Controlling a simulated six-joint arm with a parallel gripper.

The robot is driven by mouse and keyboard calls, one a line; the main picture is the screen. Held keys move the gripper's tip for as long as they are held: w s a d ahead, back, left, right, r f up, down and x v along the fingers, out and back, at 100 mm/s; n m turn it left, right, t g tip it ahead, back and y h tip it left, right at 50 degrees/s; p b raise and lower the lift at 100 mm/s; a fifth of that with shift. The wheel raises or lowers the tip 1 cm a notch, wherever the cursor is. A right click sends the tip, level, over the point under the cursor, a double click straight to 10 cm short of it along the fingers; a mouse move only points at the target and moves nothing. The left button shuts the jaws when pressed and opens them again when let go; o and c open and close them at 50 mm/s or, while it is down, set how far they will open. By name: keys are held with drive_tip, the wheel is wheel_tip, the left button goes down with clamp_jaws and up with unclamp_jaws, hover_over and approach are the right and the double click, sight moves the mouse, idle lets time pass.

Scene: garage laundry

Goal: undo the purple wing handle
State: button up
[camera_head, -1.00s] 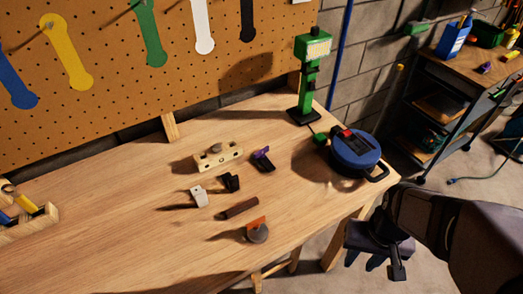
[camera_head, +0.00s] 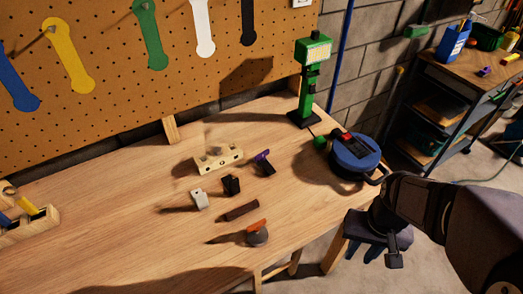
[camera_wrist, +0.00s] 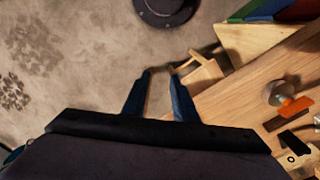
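The purple wing handle (camera_head: 262,156) sits on a small black base (camera_head: 266,168) on the wooden workbench, right of a pale wooden block. My gripper (camera_head: 362,254) is beyond the right front edge of the bench, well apart from the handle. In the wrist view my gripper (camera_wrist: 160,74) has its two blue fingers apart with nothing between them, above the concrete floor. The purple handle cannot be made out in the wrist view.
Near the handle are a black clip (camera_head: 231,184), a light grey piece (camera_head: 199,199), a brown bar (camera_head: 241,210) and an orange-topped knob (camera_head: 257,234). A blue reel (camera_head: 356,158) and a green stand (camera_head: 308,85) are right and behind. The bench's left front is bare.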

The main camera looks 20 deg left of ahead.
drive_tip(key=w+a+r+m+p, duration=0.1)
drive_tip(key=w+a+r, duration=0.1)
drive_tip(key=w, duration=0.4)
drive_tip(key=w+a+r+m+p, duration=0.1)
drive_tip(key=w+a+r, duration=0.2)
drive_tip(key=w, duration=0.2)
drive_tip(key=r+m+p, duration=0.2)
drive_tip(key=m+p, duration=0.3)
drive_tip(key=p, duration=0.1)
hover_over(261, 154)
drive_tip(key=shift+f, duration=0.15)
drive_tip(key=shift+f+p, duration=1.15)
drive_tip(key=shift+f, duration=2.4)
clamp_jaws()
